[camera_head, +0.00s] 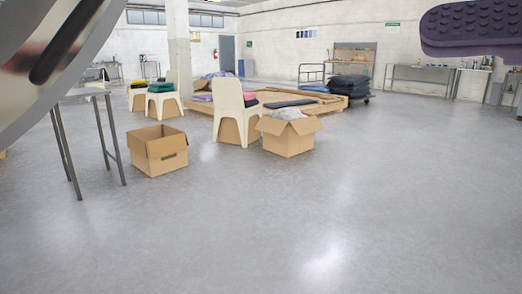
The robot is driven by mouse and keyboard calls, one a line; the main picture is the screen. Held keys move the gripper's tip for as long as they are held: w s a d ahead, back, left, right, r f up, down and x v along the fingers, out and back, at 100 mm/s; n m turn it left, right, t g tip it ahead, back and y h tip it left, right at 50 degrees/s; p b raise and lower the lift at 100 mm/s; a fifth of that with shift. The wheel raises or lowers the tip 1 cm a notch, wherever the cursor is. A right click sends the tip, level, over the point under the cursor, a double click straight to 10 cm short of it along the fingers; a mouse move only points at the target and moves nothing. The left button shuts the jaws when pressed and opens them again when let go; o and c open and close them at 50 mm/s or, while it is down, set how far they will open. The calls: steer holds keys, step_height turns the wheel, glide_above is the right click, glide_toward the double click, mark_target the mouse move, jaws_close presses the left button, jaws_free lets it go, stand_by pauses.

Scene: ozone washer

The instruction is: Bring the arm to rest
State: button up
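My gripper cannot be made out in this view. A large curved grey metal shape (30,95) with a dark slot fills the upper left corner, very close to the camera. I cannot tell whether it is part of my arm or of a machine. A dark purple piece (475,40) with a bumpy surface and a rounded edge juts in at the upper right, cut off by the frame. What it belongs to is not visible.
An open cardboard box (160,165) and another with cloth in it (288,140) stand on the floor. Behind are white chairs (228,95) and a low wooden platform (330,103). A metal-legged table (85,95) is at left. The grey floor (330,220) in front is clear.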

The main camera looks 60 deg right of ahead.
steer(key=w+d+f+n+g+y+p, duration=0.1)
steer(key=w+d+f+n+g+y, duration=0.15)
steer(key=w+f, duration=0.75)
steer(key=w+d+f+n+g+y+p, duration=0.1)
steer(key=w+f+n+g, duration=0.2)
steer(key=w, duration=1.3)
steer(key=w+a+f+n+g+p, duration=0.1)
steer(key=w+a+f+n+g, duration=0.1)
steer(key=f, duration=1.2)
steer(key=w+a+f+n+g+p, duration=0.1)
steer(key=w+a+f+n+g, duration=0.1)
steer(key=f, duration=1.1)
steer(key=shift+w+a+f+n+g, duration=0.4)
steer(key=shift+w+a+g, duration=0.35)
steer(key=shift+w+a, duration=0.45)
